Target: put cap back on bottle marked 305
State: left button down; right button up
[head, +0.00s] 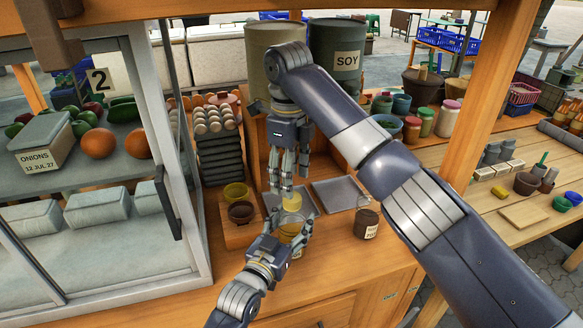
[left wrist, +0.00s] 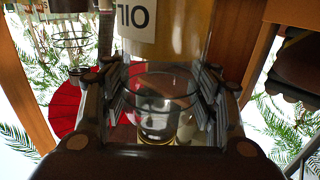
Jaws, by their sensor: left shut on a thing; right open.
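A glass bottle (head: 291,229) with amber contents stands at the front of the wooden counter. In the left wrist view the picture is upside down, and the bottle's label (left wrist: 138,18) reads "OIL". No 305 is legible. My left gripper (head: 288,238) is shut around the bottle; its fingers show on both sides of the glass. A yellow cap (head: 292,202) is at the bottle's top; I cannot tell whether it is seated. My right gripper (head: 288,190) is open, pointing down just above the cap. Its fingers partly hide the contact there.
A labelled jar (head: 367,223) with dark contents stands to the right. A grey tray (head: 337,193) lies behind. Yellow and brown bowls (head: 241,211) sit in a wooden holder at left. Large canisters (head: 336,75) stand at the back. The glass case (head: 175,190) bounds the left side.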

jog(key=n, duration=0.6)
jog(key=shift+r, duration=0.25)
jog(key=n, duration=0.5)
jog(key=shift+r, duration=0.2)
jog(key=n, duration=0.4)
jog(key=shift+r+n, duration=0.15)
jog(key=shift+n, duration=0.15)
jog(key=n, duration=0.4)
jog(key=shift+r+n, duration=0.15)
jog(key=shift+n, duration=0.25)
jog(key=n, duration=0.4)
jog(key=shift+r+n, duration=0.2)
jog(key=shift+n, duration=0.1)
jog(key=n, duration=0.4)
jog(key=shift+d+r+n, duration=0.1)
jog(key=shift+r+n, duration=0.05)
jog(key=shift+n, duration=0.15)
jog(key=n, duration=0.4)
jog(key=shift+s+r+n, duration=0.1)
jog(key=shift+r+n, duration=0.05)
jog(key=shift+n, duration=0.15)
jog(key=n, duration=0.6)
jog(key=shift+d+r, duration=0.1)
jog(key=shift+r, duration=0.1)
